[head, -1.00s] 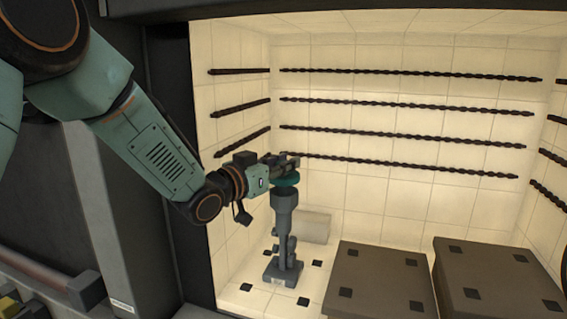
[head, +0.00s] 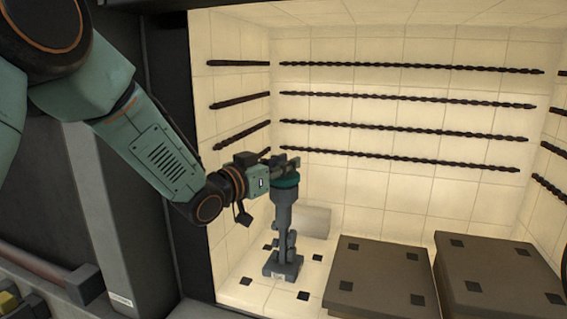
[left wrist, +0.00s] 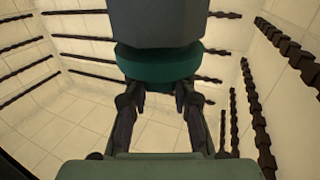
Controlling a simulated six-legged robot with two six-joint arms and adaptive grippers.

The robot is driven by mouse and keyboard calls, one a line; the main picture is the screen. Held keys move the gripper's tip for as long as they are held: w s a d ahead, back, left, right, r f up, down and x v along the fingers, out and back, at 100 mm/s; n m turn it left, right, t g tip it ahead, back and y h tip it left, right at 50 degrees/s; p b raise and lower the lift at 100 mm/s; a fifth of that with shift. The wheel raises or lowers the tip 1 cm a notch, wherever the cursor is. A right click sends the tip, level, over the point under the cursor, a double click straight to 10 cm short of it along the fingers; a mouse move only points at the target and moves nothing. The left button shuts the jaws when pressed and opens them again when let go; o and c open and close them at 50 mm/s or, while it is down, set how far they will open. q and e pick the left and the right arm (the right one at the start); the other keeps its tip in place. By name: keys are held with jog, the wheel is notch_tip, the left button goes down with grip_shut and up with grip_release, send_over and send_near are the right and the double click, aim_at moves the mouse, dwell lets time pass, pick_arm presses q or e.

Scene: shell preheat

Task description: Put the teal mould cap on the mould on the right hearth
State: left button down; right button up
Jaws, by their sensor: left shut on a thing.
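The teal mould cap (head: 287,182) is a round disc at the top of a grey mould (head: 284,205) in the head view. The mould is a flared shape on a slim upright stem with a square foot, standing at the left of a lit, tiled chamber. My left gripper (head: 287,166) reaches in from the left and is shut on the cap. In the left wrist view the cap (left wrist: 157,66) shows between the two fingers (left wrist: 160,100), against a large grey body (left wrist: 158,22). The cap's contact with the mould is partly hidden. My right gripper is not in view.
Two dark flat-topped blocks (head: 384,262) and (head: 492,250) stand on the chamber floor at right. A pale cylinder (head: 312,221) lies behind the mould. Dark twisted rods (head: 410,99) line the walls. The chamber's dark left edge (head: 172,130) is close to my left arm.

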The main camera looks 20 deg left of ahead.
pick_arm(q)
jog(key=shift+f, duration=0.25)
jog(key=c, duration=1.4)
grip_release()
jog(key=p+v, duration=0.3)
jog(key=v, duration=0.8)
